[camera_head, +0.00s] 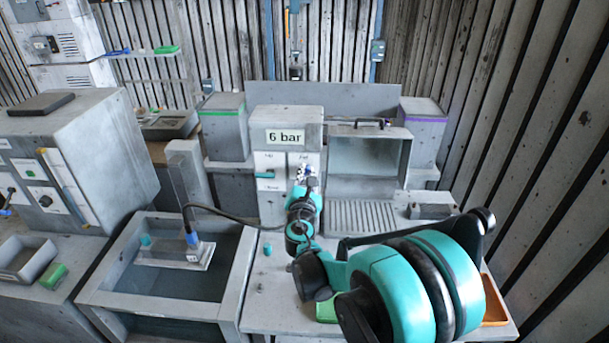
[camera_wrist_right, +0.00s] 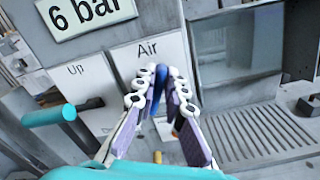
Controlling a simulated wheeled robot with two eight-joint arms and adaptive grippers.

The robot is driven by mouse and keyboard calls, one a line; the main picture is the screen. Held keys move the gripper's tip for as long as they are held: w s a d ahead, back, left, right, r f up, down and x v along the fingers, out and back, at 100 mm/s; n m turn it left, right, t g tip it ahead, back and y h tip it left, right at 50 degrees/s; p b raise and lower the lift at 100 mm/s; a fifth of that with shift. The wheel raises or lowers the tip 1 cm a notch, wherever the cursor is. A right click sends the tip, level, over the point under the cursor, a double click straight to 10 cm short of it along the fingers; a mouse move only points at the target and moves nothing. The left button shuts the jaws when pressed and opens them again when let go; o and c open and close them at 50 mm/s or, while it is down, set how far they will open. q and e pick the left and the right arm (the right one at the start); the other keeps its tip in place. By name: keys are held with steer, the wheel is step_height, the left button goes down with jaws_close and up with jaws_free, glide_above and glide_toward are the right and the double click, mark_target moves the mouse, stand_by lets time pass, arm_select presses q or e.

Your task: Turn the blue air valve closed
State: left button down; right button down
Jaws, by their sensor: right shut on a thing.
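The blue air valve (camera_wrist_right: 158,84) is a narrow blue handle below the "Air" label (camera_wrist_right: 148,50) in the right wrist view. My right gripper (camera_wrist_right: 156,74) has its two linked fingers closing in from both sides on the blue handle, and it is shut on it. The handle stands roughly upright in that view; its base is partly hidden by the fingers. In the head view my right gripper (camera_head: 307,172) is at the front of the grey cabinet (camera_head: 273,205), and it hides the valve there. My left gripper is not in view.
A teal lever (camera_wrist_right: 45,115) sticks out left of the valve, under the "Up" label. The "6 bar" sign (camera_head: 285,136) is above. A clear-fronted chamber (camera_head: 365,155) stands to the right.

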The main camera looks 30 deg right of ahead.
steer(key=m, duration=0.4)
steer(key=f+m+b, duration=0.1)
steer(key=m, duration=0.3)
steer(key=d+f+m+b, duration=0.1)
steer(key=m, duration=0.3)
steer(key=shift+s, duration=0.35)
steer(key=shift+m, duration=0.4)
steer(key=c, duration=1.6)
jaws_free()
steer(key=v, duration=1.2)
